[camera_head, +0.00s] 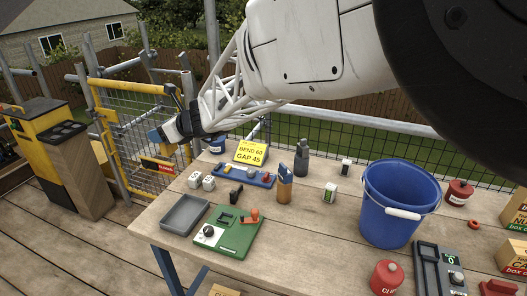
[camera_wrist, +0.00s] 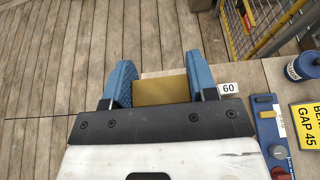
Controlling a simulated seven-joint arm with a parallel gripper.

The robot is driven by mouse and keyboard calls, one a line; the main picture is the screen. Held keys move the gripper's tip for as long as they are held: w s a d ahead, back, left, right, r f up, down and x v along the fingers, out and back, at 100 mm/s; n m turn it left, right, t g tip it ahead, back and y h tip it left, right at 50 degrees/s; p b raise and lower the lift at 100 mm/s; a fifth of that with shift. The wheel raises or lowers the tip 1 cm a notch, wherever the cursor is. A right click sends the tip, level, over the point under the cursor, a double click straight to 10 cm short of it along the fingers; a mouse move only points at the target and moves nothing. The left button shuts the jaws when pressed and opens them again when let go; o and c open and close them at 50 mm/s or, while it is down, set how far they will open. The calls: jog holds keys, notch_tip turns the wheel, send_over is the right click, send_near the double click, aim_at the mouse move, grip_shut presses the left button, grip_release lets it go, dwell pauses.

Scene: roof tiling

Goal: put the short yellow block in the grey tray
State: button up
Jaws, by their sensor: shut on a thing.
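My gripper (camera_head: 165,134) is raised beyond the far left end of the table in the head view. In the wrist view its two blue fingers (camera_wrist: 161,86) are shut on a plain yellow block (camera_wrist: 166,88), which lies across the space between them. The grey tray (camera_head: 166,224) lies at the table's left side, open and empty, below and to the right of my gripper. The tray does not show in the wrist view.
A green board (camera_head: 238,241) stands right of the tray. A yellow mesh gate (camera_head: 128,125) is close to my gripper.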

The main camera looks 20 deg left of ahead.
send_over(183, 215)
notch_tip(183, 215, down, 16)
jog(key=shift+f, duration=0.25)
jog(key=shift+d, duration=0.1)
notch_tip(183, 215, down, 6)
jog(key=shift+f, duration=0.15)
dwell(0.4)
jog(key=shift+f, duration=0.1)
jog(key=shift+f, duration=1.75)
jog(key=shift+f, duration=0.15)
jog(key=o, duration=0.9)
jog(key=shift+r, duration=0.2)
